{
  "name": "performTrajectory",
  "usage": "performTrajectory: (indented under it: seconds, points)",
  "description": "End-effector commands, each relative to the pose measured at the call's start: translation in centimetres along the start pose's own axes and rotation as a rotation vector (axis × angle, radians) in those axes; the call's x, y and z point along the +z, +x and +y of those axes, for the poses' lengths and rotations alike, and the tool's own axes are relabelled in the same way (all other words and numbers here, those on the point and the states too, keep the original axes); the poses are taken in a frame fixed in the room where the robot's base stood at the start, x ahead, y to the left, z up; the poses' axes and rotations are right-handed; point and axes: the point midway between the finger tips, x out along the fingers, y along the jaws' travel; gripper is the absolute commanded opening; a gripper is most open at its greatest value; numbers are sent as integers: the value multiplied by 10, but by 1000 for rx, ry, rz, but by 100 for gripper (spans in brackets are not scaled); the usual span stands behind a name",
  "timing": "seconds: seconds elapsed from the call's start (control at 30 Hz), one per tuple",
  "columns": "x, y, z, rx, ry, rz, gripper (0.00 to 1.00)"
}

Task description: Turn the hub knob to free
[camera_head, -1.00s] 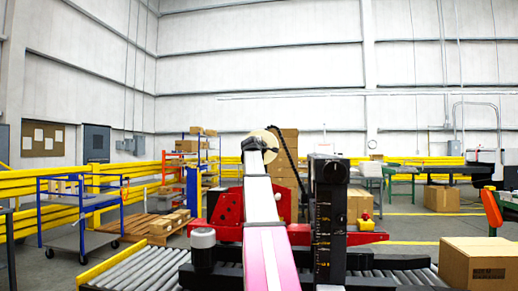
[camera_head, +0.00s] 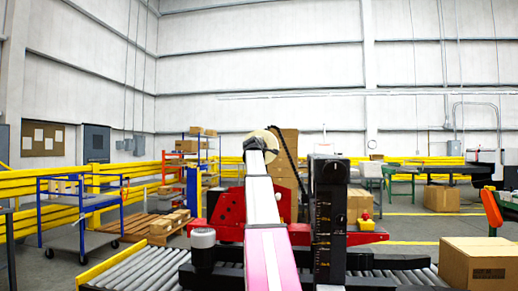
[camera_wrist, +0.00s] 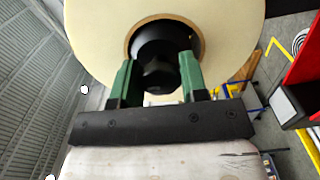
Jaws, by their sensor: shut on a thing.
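The hub knob (camera_wrist: 160,77) is dark and round and sits in the centre of a big cream roll (camera_wrist: 95,35) in the wrist view. My gripper (camera_wrist: 158,72) has its two green fingers on either side of the knob and is shut on it. The knob's far side and any marks on it are hidden or too dark to read. In the head view the cream roll (camera_head: 262,137) shows at the far end of my white and pink arm; the gripper there is too small and dark to make out clearly.
A black upright post (camera_head: 330,220) stands close to the right of my arm, with red machine parts (camera_head: 230,208) behind. A roller conveyor (camera_head: 140,270) lies at the lower left. A cardboard box (camera_head: 478,262) is at the lower right.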

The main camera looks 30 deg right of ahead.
Motion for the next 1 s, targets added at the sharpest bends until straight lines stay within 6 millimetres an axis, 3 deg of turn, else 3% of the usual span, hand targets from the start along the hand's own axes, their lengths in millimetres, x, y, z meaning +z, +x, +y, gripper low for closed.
performTrajectory:
  seconds: [0.2, 0.57, 0.6, 0.67, 1.0]
  points:
    - [0, 0, 0, -1, 145, -1, 17]
    - [0, 0, -1, -2, 174, -1, 17]
    - [0, 0, -1, -2, 174, -1, 47]
    - [0, 0, -1, -1, 174, -1, 65]
    - [0, -2, 0, -1, 173, 0, 65]
